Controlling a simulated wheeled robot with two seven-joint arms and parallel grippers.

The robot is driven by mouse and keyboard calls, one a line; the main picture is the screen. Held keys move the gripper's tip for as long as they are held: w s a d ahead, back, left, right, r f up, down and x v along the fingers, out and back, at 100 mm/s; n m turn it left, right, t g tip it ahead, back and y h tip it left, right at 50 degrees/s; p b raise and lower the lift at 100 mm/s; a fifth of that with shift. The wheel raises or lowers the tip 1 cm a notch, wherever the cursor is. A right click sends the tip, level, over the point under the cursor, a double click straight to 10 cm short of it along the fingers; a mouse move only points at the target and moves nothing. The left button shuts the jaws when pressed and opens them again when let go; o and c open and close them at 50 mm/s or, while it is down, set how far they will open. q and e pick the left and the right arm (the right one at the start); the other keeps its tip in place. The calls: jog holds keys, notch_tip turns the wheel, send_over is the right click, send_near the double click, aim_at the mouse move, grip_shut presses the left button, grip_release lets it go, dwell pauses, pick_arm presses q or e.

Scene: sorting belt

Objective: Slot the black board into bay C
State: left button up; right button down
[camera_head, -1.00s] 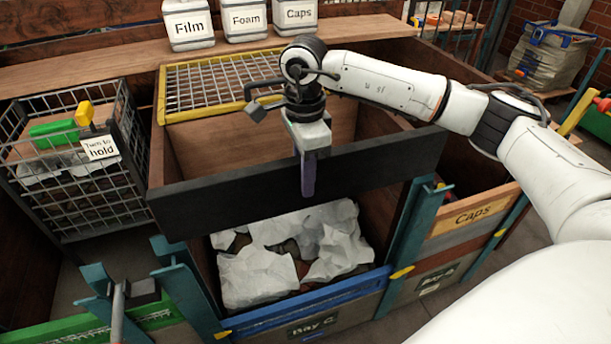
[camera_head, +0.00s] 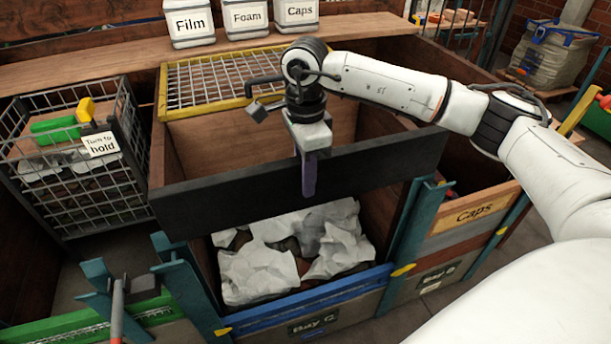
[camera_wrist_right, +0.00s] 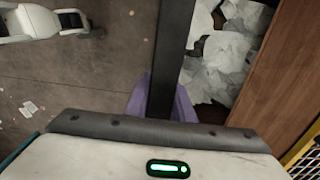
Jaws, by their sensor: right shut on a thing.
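The long black board (camera_head: 235,198) is held level across the front of bay C, above the bay's opening. My right gripper (camera_head: 309,178) is shut on its upper edge near the middle. In the right wrist view the black board (camera_wrist_right: 170,60) runs between the purple fingers (camera_wrist_right: 160,100). Bay C holds crumpled white sheets (camera_head: 262,272). A blue board (camera_head: 300,309) lies low across its front, above the "Bay C" label (camera_head: 313,324). Teal posts stand at its left (camera_head: 185,285) and right (camera_head: 410,235). A clear gap separates the black board from the blue one. My left gripper is not visible.
A wire cage (camera_head: 75,180) with a "Turn to hold" sign stands at left. A yellow-framed mesh (camera_head: 215,80) lies behind the board. The Caps bay (camera_head: 470,212) is at right. Film, Foam and Caps bins (camera_head: 190,22) stand on the back shelf.

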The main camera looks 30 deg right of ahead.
aim_at(305, 202)
notch_tip(305, 202, down, 8)
jog(key=b, duration=0.5)
jog(key=shift+r+b, duration=0.15)
jog(key=shift+b, duration=0.25)
pick_arm(q)
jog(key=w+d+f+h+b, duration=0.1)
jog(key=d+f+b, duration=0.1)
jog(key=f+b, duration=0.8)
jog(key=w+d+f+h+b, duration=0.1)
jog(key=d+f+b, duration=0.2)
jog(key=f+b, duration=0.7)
jog(key=b, duration=0.5)
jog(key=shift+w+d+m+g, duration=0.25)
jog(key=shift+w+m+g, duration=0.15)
pick_arm(e)
notch_tip(305, 202, down, 35)
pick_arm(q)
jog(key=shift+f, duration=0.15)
